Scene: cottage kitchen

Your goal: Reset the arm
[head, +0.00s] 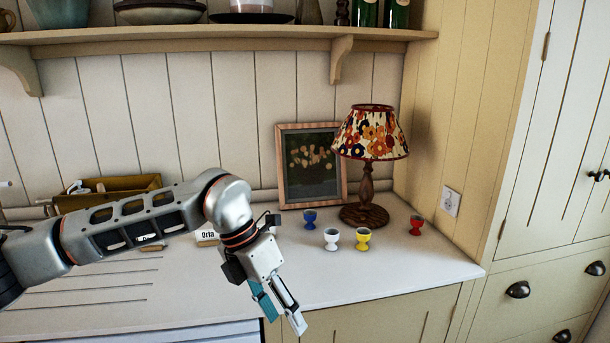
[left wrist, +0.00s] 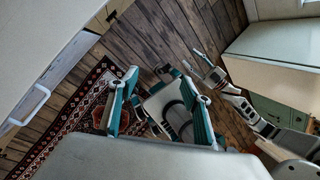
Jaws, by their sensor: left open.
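My left arm comes in from the left of the head view, and its gripper (head: 284,310) hangs at the front edge of the counter, pointing down. In the left wrist view the left gripper (left wrist: 160,95) is open, with its two teal fingers apart and nothing between them. Below it are the wooden floor and a patterned rug (left wrist: 72,128). My right gripper (left wrist: 203,68) shows in the left wrist view, low over the floor side; its jaws are too small to judge.
On the counter (head: 400,270) stand blue (head: 310,218), white (head: 331,239), yellow (head: 363,238) and red (head: 416,224) egg cups. Behind them are a lamp (head: 370,135) and a framed picture (head: 311,165). A wooden box (head: 110,188) and a name card (head: 207,236) are near my arm.

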